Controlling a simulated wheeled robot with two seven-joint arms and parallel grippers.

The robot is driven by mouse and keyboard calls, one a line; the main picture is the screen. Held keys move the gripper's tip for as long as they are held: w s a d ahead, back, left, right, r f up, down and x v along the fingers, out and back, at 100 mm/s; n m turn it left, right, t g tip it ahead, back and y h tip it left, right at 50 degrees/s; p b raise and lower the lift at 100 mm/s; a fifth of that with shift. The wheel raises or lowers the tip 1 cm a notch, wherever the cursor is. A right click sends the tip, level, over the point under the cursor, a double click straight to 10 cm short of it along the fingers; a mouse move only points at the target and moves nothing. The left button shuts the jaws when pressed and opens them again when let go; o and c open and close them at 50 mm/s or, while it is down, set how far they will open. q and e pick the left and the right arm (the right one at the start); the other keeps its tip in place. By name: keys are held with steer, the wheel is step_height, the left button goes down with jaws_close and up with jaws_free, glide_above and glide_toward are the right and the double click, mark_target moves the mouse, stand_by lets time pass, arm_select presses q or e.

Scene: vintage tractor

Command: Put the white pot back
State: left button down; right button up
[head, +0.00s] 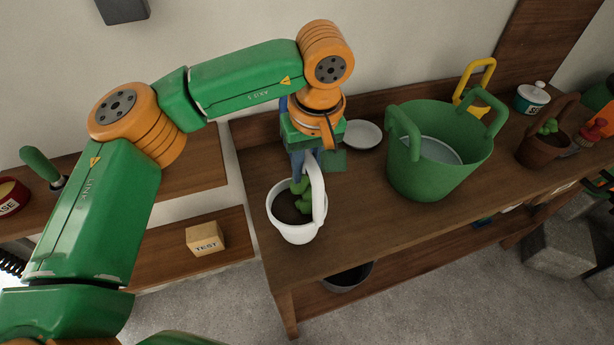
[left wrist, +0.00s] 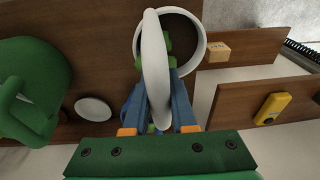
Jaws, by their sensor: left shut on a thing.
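The white pot (head: 290,233) has a tall arched handle (head: 318,192) and holds dark soil and a small green cactus (head: 300,190). It is over the left end of the wooden bench, close to upright. I cannot tell whether its base touches the bench. My left gripper (head: 301,165) points down and is shut on the handle. The left wrist view shows the blue fingers (left wrist: 160,108) at the handle (left wrist: 155,65), with the pot's rim (left wrist: 203,40) beyond. A white saucer (head: 362,135) lies empty behind and right of the pot. My right gripper is out of view.
A big green bucket (head: 425,175) stands on the bench (head: 350,230) right of the pot. A brown pot with a cactus (head: 535,150) and a teal-and-white jar (head: 531,98) stand farther right. A TEST box (head: 205,238) sits on a lower shelf at left.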

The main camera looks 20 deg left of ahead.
arm_select(q)
step_height(320, 180, down, 2)
steer(key=shift+f, duration=0.45)
steer(key=c, duration=0.7)
jaws_free()
steer(key=shift+d, duration=0.1)
steer(key=shift+c, duration=0.2)
steer(key=shift+s, duration=0.1)
steer(key=shift+r, duration=0.15)
steer(key=r, duration=0.4)
steer(key=s+d+r, duration=0.1)
steer(key=r, duration=0.6)
steer(key=shift+s+d+r, duration=0.15)
steer(key=shift+d+r, duration=0.05)
steer(key=shift+r, duration=0.2)
